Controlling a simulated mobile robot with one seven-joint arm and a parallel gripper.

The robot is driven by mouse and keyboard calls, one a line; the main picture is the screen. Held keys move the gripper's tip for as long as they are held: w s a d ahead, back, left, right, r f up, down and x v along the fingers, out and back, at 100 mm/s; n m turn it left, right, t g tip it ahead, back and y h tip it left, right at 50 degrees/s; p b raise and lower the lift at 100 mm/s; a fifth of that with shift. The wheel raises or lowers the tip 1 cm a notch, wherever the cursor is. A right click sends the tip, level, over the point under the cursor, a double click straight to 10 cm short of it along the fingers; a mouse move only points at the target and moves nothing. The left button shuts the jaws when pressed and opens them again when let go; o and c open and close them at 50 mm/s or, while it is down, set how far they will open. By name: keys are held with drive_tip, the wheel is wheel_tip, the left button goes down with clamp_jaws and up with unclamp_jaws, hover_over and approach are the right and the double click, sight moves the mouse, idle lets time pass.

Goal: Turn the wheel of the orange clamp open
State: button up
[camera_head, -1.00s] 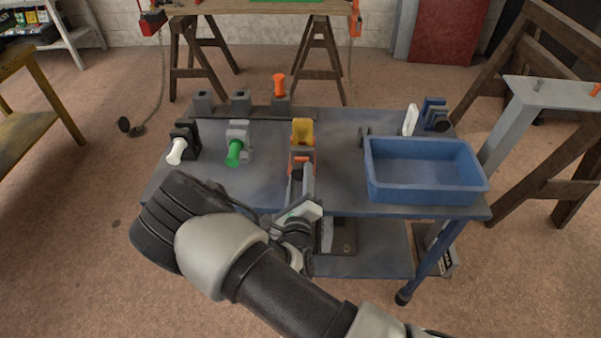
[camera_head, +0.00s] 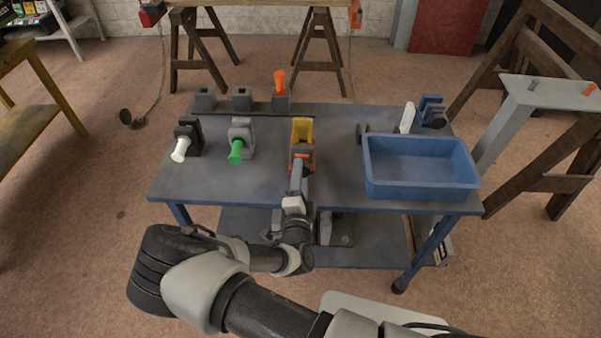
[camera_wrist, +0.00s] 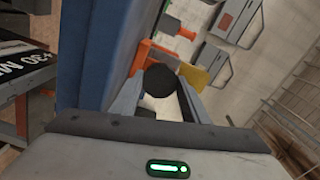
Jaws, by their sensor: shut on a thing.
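The orange clamp (camera_head: 310,158) stands at the front middle of the blue bench (camera_head: 232,184), with a yellow piece (camera_head: 302,126) at its back. In the wrist view the clamp's orange body (camera_wrist: 142,54) shows behind a round black wheel (camera_wrist: 161,79). My gripper (camera_head: 300,170) reaches the clamp from the front. In the wrist view its two fingers (camera_wrist: 160,98) are on either side of the wheel and shut on it. My gripper hides most of the wheel in the head view.
A black clamp with a white handle (camera_head: 180,150) and a grey one with a green handle (camera_head: 236,152) stand to the left. A blue bin (camera_head: 420,190) is on the right. An orange-handled piece (camera_head: 280,82) sits on the back rail.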

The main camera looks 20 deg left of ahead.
drive_tip(key=n, duration=0.5)
drive_tip(key=shift+n+p, duration=0.3)
drive_tip(key=shift+p, duration=0.05)
drive_tip(key=shift+n, duration=2.3)
drive_tip(key=o, duration=1.1)
drive_tip(key=shift+c, duration=0.2)
drive_tip(key=shift+d, duration=0.1)
